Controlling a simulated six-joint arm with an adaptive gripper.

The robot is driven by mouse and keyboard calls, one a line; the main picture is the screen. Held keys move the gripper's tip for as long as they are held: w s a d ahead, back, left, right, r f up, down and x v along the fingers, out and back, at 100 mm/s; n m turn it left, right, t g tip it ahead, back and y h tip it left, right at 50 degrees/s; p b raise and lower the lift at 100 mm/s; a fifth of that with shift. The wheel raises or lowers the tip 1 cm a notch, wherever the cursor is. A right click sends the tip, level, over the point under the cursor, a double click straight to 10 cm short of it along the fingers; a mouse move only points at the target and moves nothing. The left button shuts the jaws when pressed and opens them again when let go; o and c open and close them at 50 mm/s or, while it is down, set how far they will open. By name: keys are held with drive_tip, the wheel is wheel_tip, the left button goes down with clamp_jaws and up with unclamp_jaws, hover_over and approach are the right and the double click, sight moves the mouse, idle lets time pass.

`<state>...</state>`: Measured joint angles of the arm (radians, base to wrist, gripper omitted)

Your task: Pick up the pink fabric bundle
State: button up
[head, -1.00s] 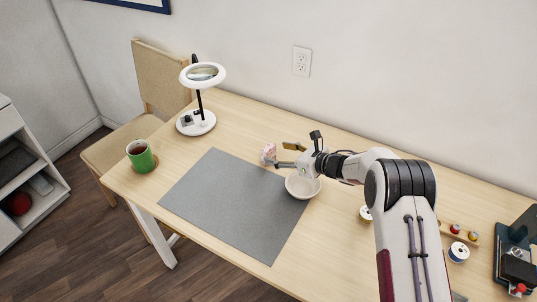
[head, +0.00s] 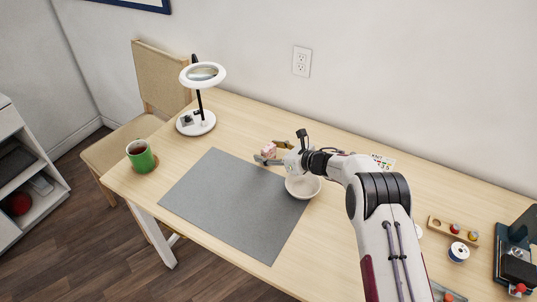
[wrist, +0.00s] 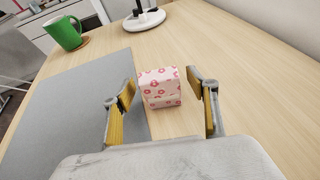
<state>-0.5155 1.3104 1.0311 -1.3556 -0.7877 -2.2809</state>
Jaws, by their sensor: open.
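The pink fabric bundle (wrist: 160,88) is a small block with a flower print. In the wrist view it stands on the table between the two fingers of my open gripper (wrist: 163,105), a little ahead of them, with gaps on both sides. In the head view the bundle (head: 268,151) shows only in part, close to my gripper (head: 273,152) and near the back edge of the grey mat. My gripper is low over the table there and partly hides it.
A magnifier lamp (head: 196,120) and a green mug (head: 140,156) are to the left. Spools (head: 458,252) are at the right. The table behind the bundle is clear.

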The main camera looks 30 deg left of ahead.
sight(269, 147)
idle(0.5)
drive_tip(key=c, duration=1)
drive_tip(key=shift+o, duration=0.2)
drive_tip(key=shift+r, duration=5)
